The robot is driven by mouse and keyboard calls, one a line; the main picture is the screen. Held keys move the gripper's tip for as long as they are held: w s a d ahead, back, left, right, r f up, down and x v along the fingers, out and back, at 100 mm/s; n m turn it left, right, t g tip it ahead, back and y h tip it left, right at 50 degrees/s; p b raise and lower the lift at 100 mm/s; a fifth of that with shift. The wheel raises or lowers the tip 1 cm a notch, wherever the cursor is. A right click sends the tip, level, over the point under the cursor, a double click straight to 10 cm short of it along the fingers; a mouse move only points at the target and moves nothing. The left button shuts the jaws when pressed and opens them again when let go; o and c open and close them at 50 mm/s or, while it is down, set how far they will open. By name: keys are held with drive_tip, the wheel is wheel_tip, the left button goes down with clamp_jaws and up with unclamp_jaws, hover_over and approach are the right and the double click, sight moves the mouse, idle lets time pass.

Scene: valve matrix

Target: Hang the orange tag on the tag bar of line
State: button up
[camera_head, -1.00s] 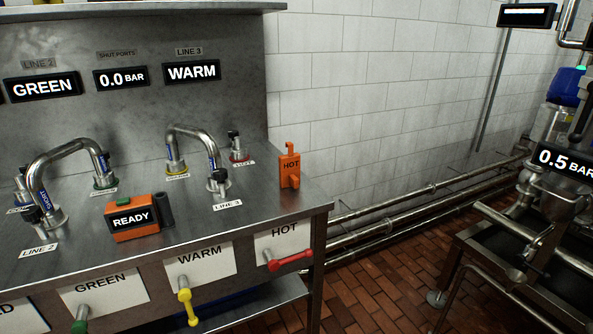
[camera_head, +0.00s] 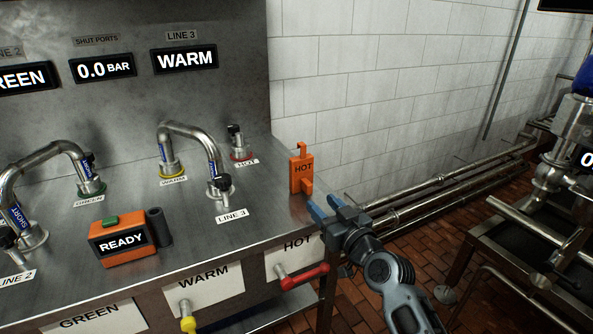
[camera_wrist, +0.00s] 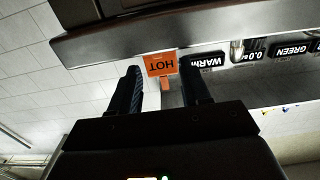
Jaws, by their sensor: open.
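The orange tag (camera_head: 302,174) is marked HOT and stands upright near the right end of the steel counter, with a hook-like top and a small block jutting from its lower front. My gripper (camera_head: 318,208) is open and empty, just in front of the tag's lower right and apart from it. In the wrist view the tag (camera_wrist: 161,65) appears upside down between and beyond the two fingers (camera_wrist: 160,88). The line 3 label (camera_head: 232,216) is on the counter by a bent pipe. I cannot make out a tag bar.
An orange READY device (camera_head: 122,242) sits on the counter (camera_head: 180,262). Bent pipes (camera_head: 187,130) rise from coloured ports behind it. Red (camera_head: 303,277) and yellow (camera_head: 187,316) valve handles stick out from the front. Wall pipes (camera_head: 440,182) and other equipment (camera_head: 555,190) are at right.

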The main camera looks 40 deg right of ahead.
sight(310, 185)
drive_tip(key=shift+w+d+r, duration=0.2)
drive_tip(key=shift+w+r, duration=0.05)
drive_tip(key=shift+w, duration=0.05)
drive_tip(key=x, duration=0.2)
drive_tip(key=p+x, duration=0.1)
drive_tip(key=x, duration=0.1)
drive_tip(key=p+x, duration=0.1)
drive_tip(key=x, duration=0.2)
drive_tip(key=shift+s+d+r, duration=0.1)
drive_tip(key=shift+d+r, duration=0.05)
drive_tip(key=shift+r, duration=0.15)
drive_tip(key=shift+w+d+f, duration=0.1)
drive_tip(key=shift+w, duration=0.3)
clamp_jaws()
